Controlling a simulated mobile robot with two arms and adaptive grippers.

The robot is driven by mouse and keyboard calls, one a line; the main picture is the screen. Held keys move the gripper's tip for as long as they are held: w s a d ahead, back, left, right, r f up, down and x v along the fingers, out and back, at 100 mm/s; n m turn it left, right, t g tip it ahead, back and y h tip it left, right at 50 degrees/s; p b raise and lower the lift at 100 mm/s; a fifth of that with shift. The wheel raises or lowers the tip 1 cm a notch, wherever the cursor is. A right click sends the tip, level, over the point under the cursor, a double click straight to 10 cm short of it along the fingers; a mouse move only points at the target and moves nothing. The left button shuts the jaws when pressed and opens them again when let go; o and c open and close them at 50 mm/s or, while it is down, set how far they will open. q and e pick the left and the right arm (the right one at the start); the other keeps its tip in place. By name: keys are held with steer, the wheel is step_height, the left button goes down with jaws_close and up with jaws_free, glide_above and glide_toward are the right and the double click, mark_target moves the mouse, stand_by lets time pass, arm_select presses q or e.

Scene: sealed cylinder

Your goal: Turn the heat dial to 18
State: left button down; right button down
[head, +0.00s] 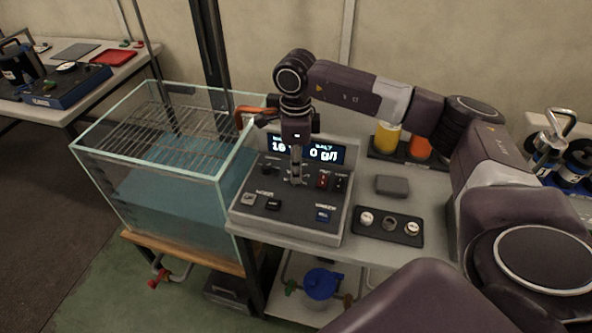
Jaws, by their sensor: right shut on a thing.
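The grey control console (258,217) stands on the bench at the centre of the head view. Its lit display (325,153) reads "0 g/l" at the right; the left number starts with 1 and is partly covered by my gripper. My right gripper (296,179) points straight down onto the middle of the console's top. It is shut on a small dial there. The gripper hides most of that dial, and I cannot read its label or scale. My left gripper is not in view.
A glass water tank (165,205) with a wire rack stands left of the console. A red switch (322,180) sits close right of my gripper. A dark tray of round pieces (388,226), a grey block (392,186) and a yellow-filled jar (387,136) are to the right.

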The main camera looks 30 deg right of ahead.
steer(key=shift+w+r+m, duration=0.1)
steer(key=shift+m, duration=1)
steer(key=c, duration=1.7)
jaws_free()
steer(key=shift+c, duration=0.2)
step_height(320, 180, up, 12)
